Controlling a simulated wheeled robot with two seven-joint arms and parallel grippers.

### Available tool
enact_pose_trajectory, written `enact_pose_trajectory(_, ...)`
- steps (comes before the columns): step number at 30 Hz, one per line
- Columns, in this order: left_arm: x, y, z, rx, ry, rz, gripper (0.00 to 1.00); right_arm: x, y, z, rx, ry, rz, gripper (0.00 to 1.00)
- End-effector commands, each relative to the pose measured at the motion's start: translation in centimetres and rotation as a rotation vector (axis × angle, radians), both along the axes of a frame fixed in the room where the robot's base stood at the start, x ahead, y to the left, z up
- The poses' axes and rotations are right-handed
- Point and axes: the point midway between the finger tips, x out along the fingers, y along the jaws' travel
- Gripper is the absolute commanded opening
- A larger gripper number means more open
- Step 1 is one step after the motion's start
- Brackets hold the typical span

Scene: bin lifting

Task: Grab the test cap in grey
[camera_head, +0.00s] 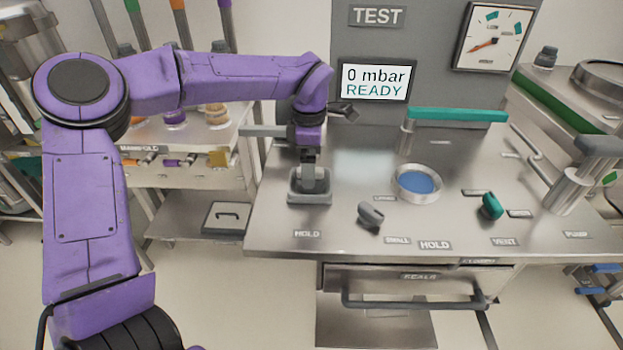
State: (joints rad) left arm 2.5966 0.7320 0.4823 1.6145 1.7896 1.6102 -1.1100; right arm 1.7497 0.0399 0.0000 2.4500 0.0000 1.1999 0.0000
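The arm from the left is my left arm. Its gripper (309,180) points straight down at a grey square piece (296,198) on the left part of the steel worktop, near a HOLD label. The fingertips are at the upright middle of this piece, which may be the grey cap. They overlap it, and I cannot tell whether they are closed on it. A second grey piece, a small rounded knob (371,215), sits to its right, near the SMALL label. My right gripper is not in view.
A round port with a blue centre (416,184) and a teal knob (491,206) are on the worktop (290,240). A teal bar handle (457,114) stands behind. The screen (375,81) reads 0 mbar READY. A grey-topped post (574,180) stands at right. A drawer handle (414,303) sticks out in front.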

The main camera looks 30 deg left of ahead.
Motion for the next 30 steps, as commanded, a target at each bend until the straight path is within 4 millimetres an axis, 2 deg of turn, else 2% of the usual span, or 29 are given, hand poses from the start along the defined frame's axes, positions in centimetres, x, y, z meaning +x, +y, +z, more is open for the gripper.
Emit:
enact_pose_trajectory(4,-0.1,0.0,-2.2,-0.001,0.001,0.001,1.00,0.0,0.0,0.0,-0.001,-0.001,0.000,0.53)
enact_pose_trajectory(11,-0.1,0.1,-2.6,0.000,-0.001,0.003,1.00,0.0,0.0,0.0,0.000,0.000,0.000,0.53)
enact_pose_trajectory(12,-0.1,0.1,-2.6,0.000,-0.001,0.003,0.97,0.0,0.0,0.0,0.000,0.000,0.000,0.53)
enact_pose_trajectory(17,-0.1,0.1,-2.5,0.000,-0.001,0.003,0.45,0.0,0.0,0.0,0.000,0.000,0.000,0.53)
enact_pose_trajectory(26,-0.1,0.1,-2.4,0.000,-0.002,0.003,0.43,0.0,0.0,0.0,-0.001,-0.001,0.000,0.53)
enact_pose_trajectory(30,0.0,0.1,-1.3,0.000,-0.005,0.003,0.43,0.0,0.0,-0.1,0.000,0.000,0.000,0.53)
